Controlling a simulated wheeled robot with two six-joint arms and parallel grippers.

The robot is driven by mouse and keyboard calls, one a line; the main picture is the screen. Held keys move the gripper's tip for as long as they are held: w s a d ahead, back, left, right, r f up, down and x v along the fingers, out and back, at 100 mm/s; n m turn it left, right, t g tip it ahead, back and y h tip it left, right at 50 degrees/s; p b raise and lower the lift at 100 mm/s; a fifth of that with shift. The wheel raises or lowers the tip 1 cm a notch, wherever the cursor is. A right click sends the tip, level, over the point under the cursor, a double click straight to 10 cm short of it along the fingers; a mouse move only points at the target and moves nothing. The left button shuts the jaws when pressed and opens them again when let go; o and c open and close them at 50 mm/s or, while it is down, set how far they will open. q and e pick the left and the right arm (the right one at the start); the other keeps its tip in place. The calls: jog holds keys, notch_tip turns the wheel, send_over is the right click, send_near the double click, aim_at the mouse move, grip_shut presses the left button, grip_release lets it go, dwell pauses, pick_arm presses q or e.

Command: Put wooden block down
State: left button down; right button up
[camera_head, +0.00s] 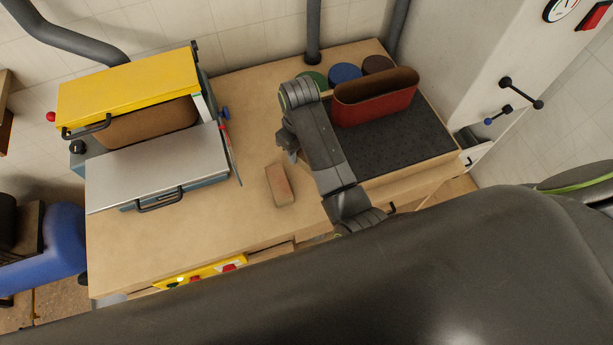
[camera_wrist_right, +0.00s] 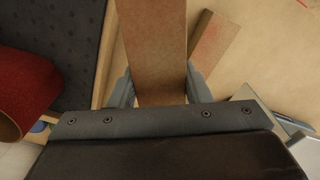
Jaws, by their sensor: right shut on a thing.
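In the right wrist view the block (camera_wrist_right: 153,45) sits between the two fingers of my right gripper (camera_wrist_right: 159,88) and runs out past the top of the picture. The gripper is shut on it. I cannot tell whether the block touches the table. My left gripper is not in view.
A press with a yellow top (camera_head: 130,88) and grey plate (camera_head: 160,165) stands at left. At right, a red sanding belt (camera_head: 375,103) stands on a dark mat (camera_head: 400,140), with several round discs behind.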

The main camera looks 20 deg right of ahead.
aim_at(301, 175)
jog(key=shift+f+m, duration=0.4)
notch_tip(301, 175, down, 9)
jog(key=shift+f, duration=0.1)
dwell(0.3)
jog(key=o, duration=0.7)
jog(key=shift+f, duration=0.1)
notch_tip(301, 175, up, 12)
jog(key=shift+r, duration=0.15)
dwell(0.4)
